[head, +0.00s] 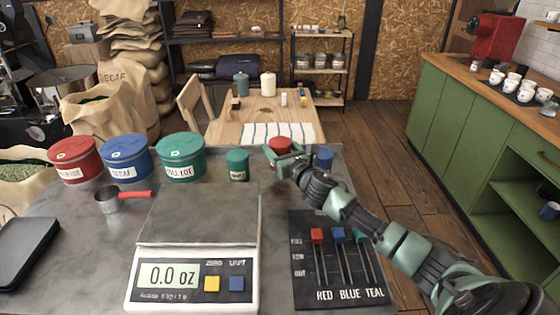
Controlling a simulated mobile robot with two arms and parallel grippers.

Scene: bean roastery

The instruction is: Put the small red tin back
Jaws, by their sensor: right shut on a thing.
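The small red tin (280,144) is upright near the far edge of the grey counter, between the small teal tin (237,168) and the small blue tin (325,157). My right gripper (284,160) is shut on the small red tin and hides much of its lower part. I cannot tell whether the tin touches the counter. My right arm reaches in from the lower right and partly covers the space in front of the small blue tin. My left gripper is not in view.
Large red (75,168), blue (125,164) and teal (180,166) tins line the counter's far left. A red-handled scoop (112,203) lies before them. The scale (190,280) reads 0.0 oz. A slider panel (330,285) lies right of it.

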